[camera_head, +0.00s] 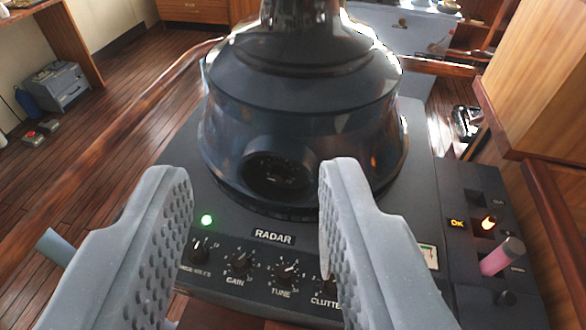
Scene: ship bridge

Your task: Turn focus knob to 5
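The radar console (274,237) has a row of black knobs along its front panel. From left, these are a knob with a hard-to-read label (200,250), the GAIN knob (239,262), the TUNE knob (287,271) and the CLUTTER knob (327,286). I see no knob labelled focus; part of the panel to the right is hidden behind the right finger. My gripper (258,178) is open and empty, its two fingers spread wide above the panel. The right finger partly covers the CLUTTER knob. The exact pointer settings are too small to read.
A large dark radar hood (300,110) rises behind the panel. A green lamp (207,220) is lit. Wooden cabinets (545,85) stand close on the right.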

